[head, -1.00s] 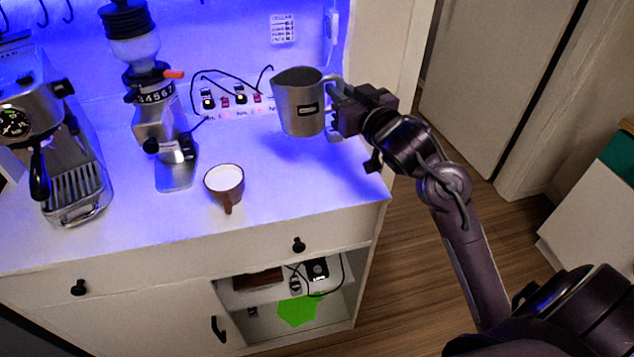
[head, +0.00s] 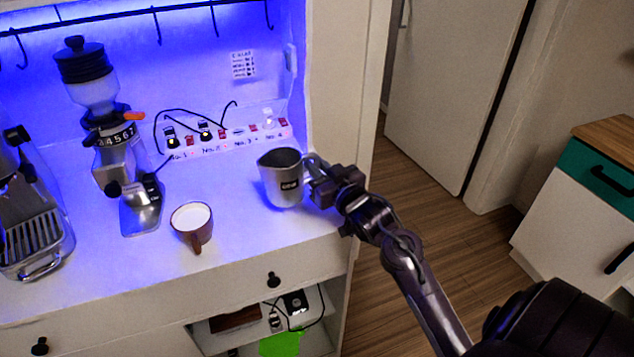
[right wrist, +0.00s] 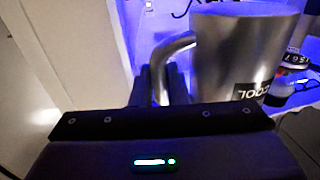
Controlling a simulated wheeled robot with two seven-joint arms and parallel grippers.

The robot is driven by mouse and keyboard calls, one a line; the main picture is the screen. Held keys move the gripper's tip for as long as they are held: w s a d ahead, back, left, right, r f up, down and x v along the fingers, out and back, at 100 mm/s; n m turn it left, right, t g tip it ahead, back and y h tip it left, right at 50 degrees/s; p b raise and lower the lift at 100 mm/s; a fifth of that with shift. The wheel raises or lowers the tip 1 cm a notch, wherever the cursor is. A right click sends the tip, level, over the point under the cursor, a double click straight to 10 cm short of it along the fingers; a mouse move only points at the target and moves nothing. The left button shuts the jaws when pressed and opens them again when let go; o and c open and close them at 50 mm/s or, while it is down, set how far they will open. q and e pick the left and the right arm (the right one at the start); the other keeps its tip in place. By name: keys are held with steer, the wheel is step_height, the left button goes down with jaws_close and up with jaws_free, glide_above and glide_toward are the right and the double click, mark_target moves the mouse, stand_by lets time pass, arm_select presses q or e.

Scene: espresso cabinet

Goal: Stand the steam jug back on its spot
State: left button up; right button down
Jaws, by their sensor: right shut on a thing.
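The steel steam jug (head: 283,182) with a dark label is upright over the right end of the white counter top (head: 245,232). I cannot tell whether its base touches the counter. My right gripper (head: 316,184) is shut on the jug's handle, coming from the right. In the right wrist view the jug (right wrist: 235,55) fills the upper right, and its curved handle (right wrist: 172,50) runs down to the dark fingers (right wrist: 158,85). My left gripper is not in view.
A brown cup of milk (head: 192,224) stands left of the jug. A grinder (head: 110,150) and an espresso machine (head: 30,215) stand farther left. A power strip (head: 225,142) with cables lies behind the jug. The cabinet's right wall (head: 335,110) is close by.

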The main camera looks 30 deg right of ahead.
step_height(320, 180, down, 4)
steer(key=shift+f, duration=0.35)
steer(key=c, duration=1.4)
jaws_free()
steer(key=shift+f, duration=0.1)
steer(key=shift+s, duration=0.15)
steer(key=s+b, duration=0.2)
steer(key=s, duration=0.9)
steer(key=shift+s+a, duration=0.25)
steer(key=shift+s, duration=0.15)
